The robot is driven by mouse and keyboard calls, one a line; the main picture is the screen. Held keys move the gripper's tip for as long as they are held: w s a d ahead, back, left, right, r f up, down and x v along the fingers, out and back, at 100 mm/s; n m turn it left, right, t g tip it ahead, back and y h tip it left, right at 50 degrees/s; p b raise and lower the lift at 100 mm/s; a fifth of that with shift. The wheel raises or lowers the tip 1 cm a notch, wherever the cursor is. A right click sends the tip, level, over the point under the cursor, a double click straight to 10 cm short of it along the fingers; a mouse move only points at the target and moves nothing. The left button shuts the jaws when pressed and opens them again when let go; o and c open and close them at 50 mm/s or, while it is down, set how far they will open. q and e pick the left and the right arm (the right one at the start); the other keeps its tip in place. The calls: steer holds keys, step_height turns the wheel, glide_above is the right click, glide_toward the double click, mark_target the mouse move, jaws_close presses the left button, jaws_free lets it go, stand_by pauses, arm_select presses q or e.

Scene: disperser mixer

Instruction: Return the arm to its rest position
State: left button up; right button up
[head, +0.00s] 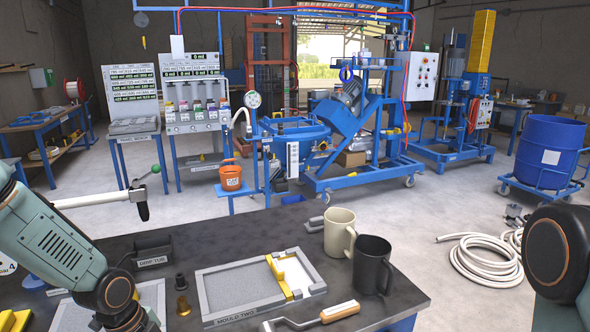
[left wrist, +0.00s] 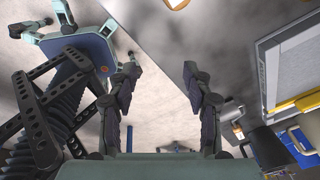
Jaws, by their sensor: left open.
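My left arm (head: 62,245) comes in from the left in the head view, over the near left part of the dark workbench (head: 400,300). Its gripper is cut off below the picture. In the left wrist view my left gripper (left wrist: 158,90) has its two fingers well apart with nothing between them. Pale floor shows behind the fingers. Part of my right arm (head: 560,255) fills the right edge of the head view; its gripper is out of the picture.
On the bench are a mould tray (head: 210,290), a yellow scraper (head: 277,275), a cream mug (head: 339,232), a black mug (head: 372,265), a wooden-handled tool (head: 340,311) and a small dark bin (head: 153,250). A coiled hose (head: 480,260) lies on the floor.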

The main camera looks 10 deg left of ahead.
arm_select(q)
steer(key=s+d+f+n, duration=0.7)
steer(key=s+d+n, duration=0.2)
steer(key=s, duration=0.1)
steer(key=s+d+f+n+g+y, duration=0.1)
steer(key=s+f+n+y, duration=0.15)
steer(key=s+n, duration=0.9)
step_height(320, 180, down, 9)
steer(key=s+m+b, duration=0.1)
steer(key=s+b, duration=0.1)
steer(key=b, duration=0.7)
steer(key=shift+s+f, duration=0.15)
steer(key=shift+m+h, duration=0.25)
steer(key=shift+s+a, duration=0.1)
